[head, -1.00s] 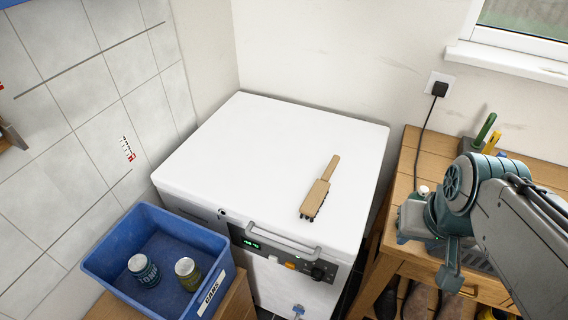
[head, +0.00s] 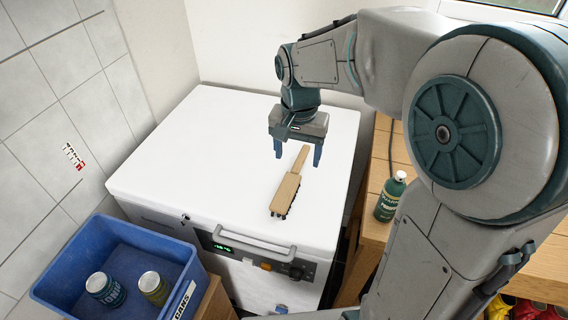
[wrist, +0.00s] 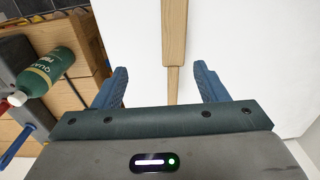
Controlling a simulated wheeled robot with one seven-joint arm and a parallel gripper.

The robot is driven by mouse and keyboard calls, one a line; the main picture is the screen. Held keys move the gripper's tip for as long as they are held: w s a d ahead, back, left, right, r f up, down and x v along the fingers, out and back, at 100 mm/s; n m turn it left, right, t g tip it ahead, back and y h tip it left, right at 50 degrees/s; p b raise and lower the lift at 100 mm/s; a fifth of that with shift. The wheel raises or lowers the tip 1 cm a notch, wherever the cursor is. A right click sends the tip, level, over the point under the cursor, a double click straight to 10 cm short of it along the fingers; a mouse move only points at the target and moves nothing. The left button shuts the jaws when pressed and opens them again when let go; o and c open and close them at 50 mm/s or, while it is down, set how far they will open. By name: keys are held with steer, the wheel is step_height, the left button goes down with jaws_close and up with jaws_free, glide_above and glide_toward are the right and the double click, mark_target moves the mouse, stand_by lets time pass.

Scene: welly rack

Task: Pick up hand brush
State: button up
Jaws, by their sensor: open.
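The hand brush (head: 287,193) is wooden with dark bristles. It lies on the white top of the freezer (head: 200,160), its handle pointing toward the back. In the wrist view the brush's handle (wrist: 173,50) runs up the middle of the picture. My gripper (head: 297,152) is open and empty, above the handle end. In the wrist view my gripper (wrist: 162,88) has its two blue fingers spread apart, one on each side of the handle's line. The bristles show only as a dark edge under the brush.
A blue crate (head: 62,240) with two cans stands at the front left. A green bottle (head: 391,197) stands on the wooden bench (head: 375,235) right of the freezer; it also shows in the wrist view (wrist: 45,72). The freezer top left of the brush is clear.

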mark_target(288, 187)
steer(key=shift+m, duration=0.3)
steer(key=f, duration=0.3)
steer(key=w+f, duration=0.1)
steer(key=f, duration=0.2)
steer(key=a+f, duration=0.1)
steer(key=f, duration=0.2)
steer(key=shift+w+f, duration=0.4)
steer(key=shift+w+a+f, duration=0.1)
steer(key=shift+a+f, duration=0.1)
steer(key=shift+f, duration=1.15)
steer(key=shift+w+a+f, duration=0.1)
steer(key=shift+a+f, duration=0.1)
steer(key=shift+f, duration=1.1)
steer(key=c, duration=1.2)
steer(key=shift+r, duration=0.1)
